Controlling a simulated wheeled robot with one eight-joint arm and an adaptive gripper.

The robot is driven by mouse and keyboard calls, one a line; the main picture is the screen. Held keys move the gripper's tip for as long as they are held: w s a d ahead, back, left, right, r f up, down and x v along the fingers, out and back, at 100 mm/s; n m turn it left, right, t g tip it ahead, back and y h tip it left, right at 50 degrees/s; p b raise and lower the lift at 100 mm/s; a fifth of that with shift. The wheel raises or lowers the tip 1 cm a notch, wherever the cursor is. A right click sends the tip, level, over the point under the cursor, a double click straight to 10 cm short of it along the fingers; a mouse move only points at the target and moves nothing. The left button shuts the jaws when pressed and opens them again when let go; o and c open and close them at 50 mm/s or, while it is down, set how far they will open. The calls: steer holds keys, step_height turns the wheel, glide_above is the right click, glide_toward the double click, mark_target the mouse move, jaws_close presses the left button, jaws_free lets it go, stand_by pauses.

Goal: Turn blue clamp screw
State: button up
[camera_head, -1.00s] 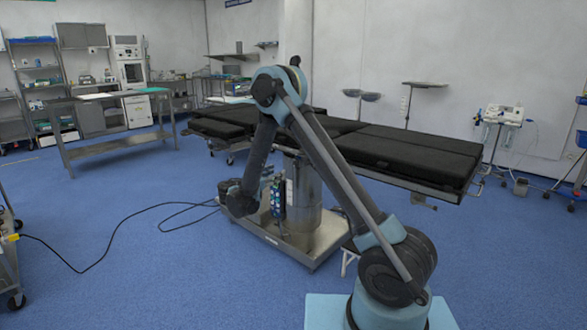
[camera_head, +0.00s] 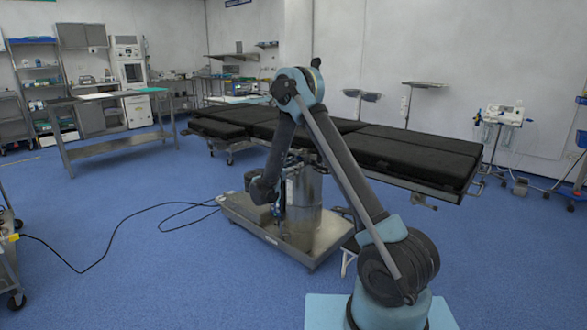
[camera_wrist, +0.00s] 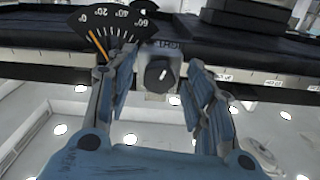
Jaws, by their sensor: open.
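No contact with the knob shows, and the gap in depth is unclear. A dark dial (camera_wrist: 105,28) with an orange needle near 0 is at the upper left, partly behind the left finger. In the head view the fingers are too small to tell.
The black-padded operating table (camera_head: 415,146) stands on a steel base (camera_head: 290,238). The rail (camera_wrist: 262,80) runs across the wrist view. A black cable (camera_head: 100,258) lies on the blue floor at left. A steel side table (camera_head: 110,145) stands farther back.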

steer(key=shift+c, duration=0.3)
steer(key=c, duration=1)
steer(key=shift+n, duration=0.5)
steer(key=n, duration=2.3)
steer(key=shift+s+n, duration=0.15)
steer(key=shift+n, duration=0.25)
steer(key=n, duration=0.4)
steer(key=shift+n, duration=0.3)
steer(key=n, duration=0.5)
steer(key=shift+a+r, duration=0.1)
steer(key=n, duration=0.5)
